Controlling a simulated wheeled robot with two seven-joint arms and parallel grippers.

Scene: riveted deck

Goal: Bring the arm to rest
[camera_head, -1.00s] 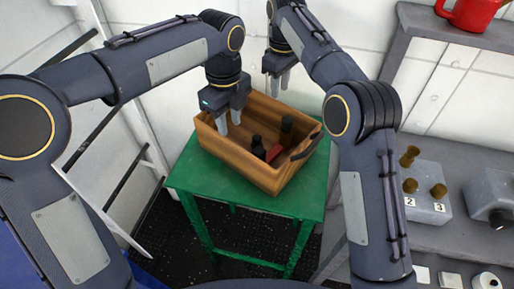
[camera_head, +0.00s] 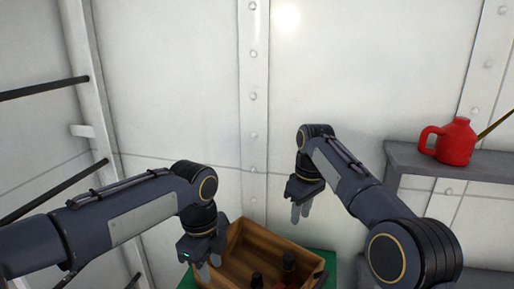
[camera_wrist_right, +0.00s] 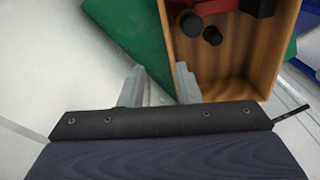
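My left gripper (camera_head: 208,268) hangs fingers down at the left end of the wooden crate (camera_head: 236,240). Its fingers are partly cut off by dark shapes and I cannot tell how far apart they stand. My right gripper (camera_head: 300,212) hangs in the air behind and right of the crate.
The crate stands on a green table (camera_head: 328,262). A red can (camera_head: 452,143) stands on a grey shelf (camera_head: 410,160) at the right. A ladder-like frame (camera_head: 92,120) stands at the left. A white riveted wall (camera_head: 180,90) closes the back.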

